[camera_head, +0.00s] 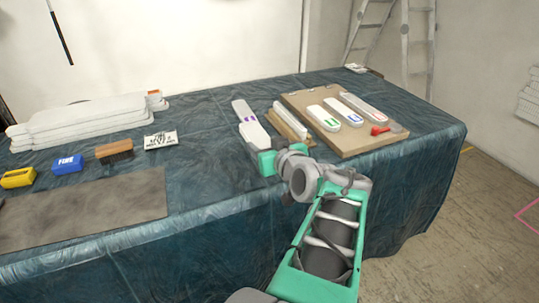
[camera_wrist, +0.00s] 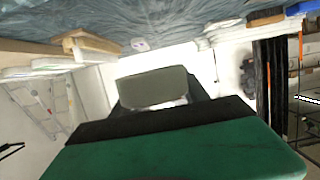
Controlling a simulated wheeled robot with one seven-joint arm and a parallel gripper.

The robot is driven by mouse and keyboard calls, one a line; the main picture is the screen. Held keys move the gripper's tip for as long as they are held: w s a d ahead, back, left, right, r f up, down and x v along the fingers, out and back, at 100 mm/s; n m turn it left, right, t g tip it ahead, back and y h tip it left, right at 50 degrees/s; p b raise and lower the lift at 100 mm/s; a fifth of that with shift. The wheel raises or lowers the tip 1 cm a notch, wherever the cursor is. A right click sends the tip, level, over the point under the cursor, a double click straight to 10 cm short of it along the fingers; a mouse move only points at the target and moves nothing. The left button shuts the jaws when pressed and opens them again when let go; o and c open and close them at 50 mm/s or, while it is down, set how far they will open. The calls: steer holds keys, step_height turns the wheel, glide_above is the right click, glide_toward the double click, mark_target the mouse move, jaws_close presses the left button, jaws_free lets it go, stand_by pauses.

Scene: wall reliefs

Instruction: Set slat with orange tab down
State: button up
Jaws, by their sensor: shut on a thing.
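My gripper (camera_head: 262,158) is over the front part of the table, right of centre, and shut on a pale slat (camera_head: 254,134). In the wrist view the held slat's grey end (camera_wrist: 153,88) stands between the dark jaws; no tab colour shows on it. An orange tab (camera_head: 154,94) shows at the right end of the stack of white slats (camera_head: 85,118), far left of my gripper. A white slat with a purple tab (camera_head: 243,108) lies just behind the held slat. I cannot tell whether the held slat touches the table.
A wooden board (camera_head: 350,142) at right bears slats with green (camera_head: 323,118), blue (camera_head: 348,113) and red (camera_head: 368,106) tabs, and a red-handled tool (camera_head: 380,130). A wooden block with a pale slat (camera_head: 290,121) stands close right. A brush (camera_head: 114,151) and grey mat (camera_head: 85,208) are left.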

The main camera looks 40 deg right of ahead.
steer(key=w+d+f+b, duration=0.1)
steer(key=w+d+f, duration=0.2)
steer(key=f, duration=0.1)
steer(key=w+d+f+b, duration=0.1)
steer(key=w+d+f, duration=0.2)
steer(key=d+f, duration=0.1)
steer(key=w+d+f, duration=0.3)
steer(key=f, duration=0.1)
steer(key=shift+w+d+f+b, duration=0.1)
steer(key=shift+d+f+b, duration=0.1)
steer(key=shift+d+b, duration=0.2)
steer(key=shift+f, duration=0.35)
steer(key=o, duration=1.5)
steer(key=shift+r, duration=0.15)
